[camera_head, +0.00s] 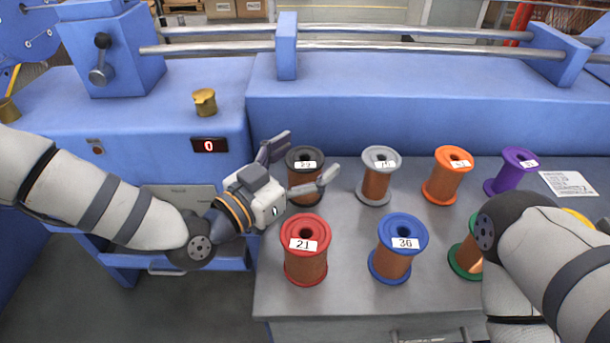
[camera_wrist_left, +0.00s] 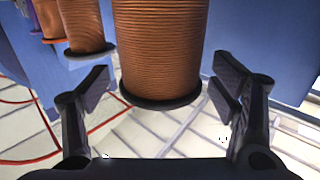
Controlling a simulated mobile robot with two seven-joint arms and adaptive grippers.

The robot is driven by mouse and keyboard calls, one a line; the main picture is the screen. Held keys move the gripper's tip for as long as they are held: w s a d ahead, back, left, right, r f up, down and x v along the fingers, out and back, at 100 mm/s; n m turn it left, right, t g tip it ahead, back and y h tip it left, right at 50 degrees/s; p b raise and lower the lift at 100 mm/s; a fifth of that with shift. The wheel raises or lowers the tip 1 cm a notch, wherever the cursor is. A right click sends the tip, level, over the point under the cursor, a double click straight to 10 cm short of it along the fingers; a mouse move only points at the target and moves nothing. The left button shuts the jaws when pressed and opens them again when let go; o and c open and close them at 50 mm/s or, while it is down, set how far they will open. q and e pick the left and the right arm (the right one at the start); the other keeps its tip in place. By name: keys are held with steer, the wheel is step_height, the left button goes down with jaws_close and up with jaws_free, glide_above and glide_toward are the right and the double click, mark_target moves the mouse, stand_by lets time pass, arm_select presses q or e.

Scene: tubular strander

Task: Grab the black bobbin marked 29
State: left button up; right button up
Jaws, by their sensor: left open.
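The black bobbin (camera_head: 305,154), with a white label reading 29, stands upright on the grey table at the back left of the group. My left gripper (camera_head: 306,165) is open, with one finger on each side of this bobbin. Its body partly hides the bobbin's left side. In the left wrist view the copper-wound bobbin (camera_wrist_left: 160,45) with a dark flange stands between the spread fingers (camera_wrist_left: 162,88), with visible gaps on both sides. My right arm shows at the right, but its gripper is out of view.
A red bobbin 21 (camera_head: 306,262) and a blue bobbin 36 (camera_head: 397,259) stand in front. Grey (camera_head: 377,188), orange (camera_head: 443,187) and purple (camera_head: 507,178) bobbins stand to the right. A green bobbin (camera_head: 464,257) is partly hidden by my right arm. The blue machine (camera_head: 400,115) rises behind.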

arm_select(q)
jaws_close()
steer(key=shift+w+r, duration=0.1)
steer(key=shift+r, duration=0.05)
